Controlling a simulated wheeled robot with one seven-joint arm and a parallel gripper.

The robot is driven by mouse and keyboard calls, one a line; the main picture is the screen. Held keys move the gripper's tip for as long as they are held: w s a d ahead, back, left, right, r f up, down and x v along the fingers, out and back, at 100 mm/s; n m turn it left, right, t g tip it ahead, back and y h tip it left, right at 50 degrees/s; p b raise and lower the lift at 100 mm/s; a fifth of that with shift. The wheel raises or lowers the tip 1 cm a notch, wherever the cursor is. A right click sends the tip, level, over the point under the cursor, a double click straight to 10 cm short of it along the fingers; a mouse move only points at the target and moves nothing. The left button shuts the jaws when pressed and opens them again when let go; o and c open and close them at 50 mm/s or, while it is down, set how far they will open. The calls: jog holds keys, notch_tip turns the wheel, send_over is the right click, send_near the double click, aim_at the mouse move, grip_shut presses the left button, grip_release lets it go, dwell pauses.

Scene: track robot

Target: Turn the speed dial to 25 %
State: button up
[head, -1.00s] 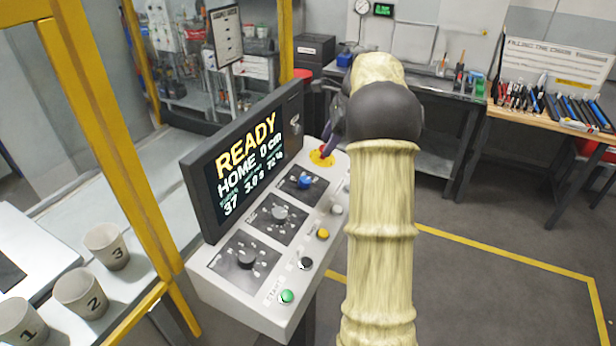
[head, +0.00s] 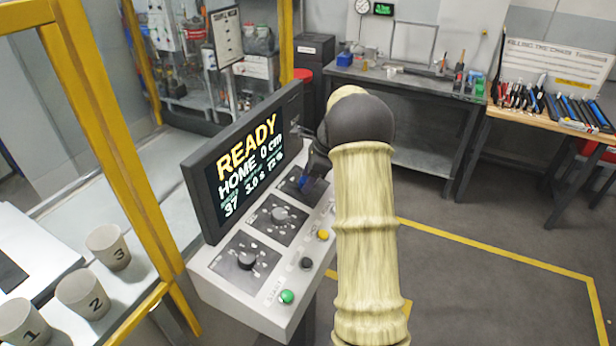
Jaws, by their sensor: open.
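Green (head: 286,297), black (head: 306,263) and yellow (head: 323,235) buttons line the box's right side, close to my arm. Yellow posts (head: 120,160) and numbered cups (head: 107,247) stand at left. A workbench (head: 410,85) is behind. The floor at right is clear.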

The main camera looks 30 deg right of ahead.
jog(key=c, duration=1)
jog(key=shift+o, duration=0.2)
